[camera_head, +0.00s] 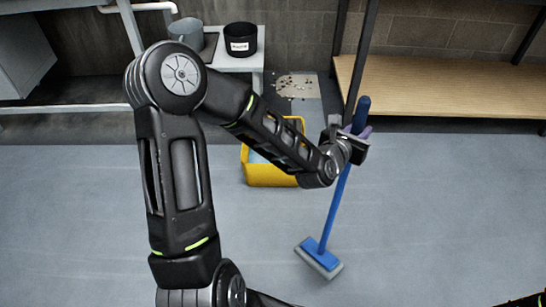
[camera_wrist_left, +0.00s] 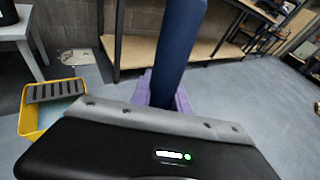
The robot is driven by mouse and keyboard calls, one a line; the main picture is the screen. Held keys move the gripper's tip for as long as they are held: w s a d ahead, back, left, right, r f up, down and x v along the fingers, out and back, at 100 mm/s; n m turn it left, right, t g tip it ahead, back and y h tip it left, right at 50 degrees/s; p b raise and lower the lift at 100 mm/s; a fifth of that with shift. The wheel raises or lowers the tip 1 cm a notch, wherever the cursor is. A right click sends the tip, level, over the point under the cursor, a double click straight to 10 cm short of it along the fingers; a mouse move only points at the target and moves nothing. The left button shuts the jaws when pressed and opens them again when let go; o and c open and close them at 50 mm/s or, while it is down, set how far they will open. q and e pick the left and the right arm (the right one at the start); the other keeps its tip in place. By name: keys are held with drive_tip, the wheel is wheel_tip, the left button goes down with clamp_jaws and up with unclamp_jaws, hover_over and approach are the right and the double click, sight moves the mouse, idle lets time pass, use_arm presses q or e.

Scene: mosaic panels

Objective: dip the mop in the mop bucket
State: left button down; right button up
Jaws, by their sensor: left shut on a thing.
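The mop (camera_head: 333,208) has a blue handle and a flat blue head with a grey pad. It leans slightly, with its head low over or on the grey floor to the right of the bucket; I cannot tell if it touches. My left gripper (camera_head: 352,142) is shut on the upper handle, which also shows close up in the left wrist view (camera_wrist_left: 178,45). The yellow mop bucket (camera_head: 268,176) stands on the floor behind my left arm, which hides part of it. In the left wrist view the bucket (camera_wrist_left: 30,118) shows bluish water and a grey slotted wringer. My right gripper is out of view.
A low wooden shelf (camera_head: 440,88) with dark posts runs along the back right. A white table (camera_head: 240,62) at the back holds a black pot (camera_head: 240,38) and a grey container (camera_head: 187,32). A speckled patch (camera_head: 297,86) lies behind the bucket. The front floor is open.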

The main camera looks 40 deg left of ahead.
use_arm(q)
drive_tip(key=shift+s+a, duration=0.35)
drive_tip(key=shift+a, duration=0.1)
drive_tip(key=shift+d, duration=0.1)
drive_tip(key=shift+w+d, duration=0.45)
drive_tip(key=shift+d, duration=0.1)
drive_tip(key=shift+s+a, duration=0.1)
drive_tip(key=shift+a, duration=0.05)
idle(0.6)
drive_tip(key=shift+s+a, duration=0.35)
drive_tip(key=shift+a, duration=0.1)
drive_tip(key=shift+r, duration=0.15)
wheel_tip(320, 180, up, 21)
drive_tip(key=p, duration=1.6)
idle(0.4)
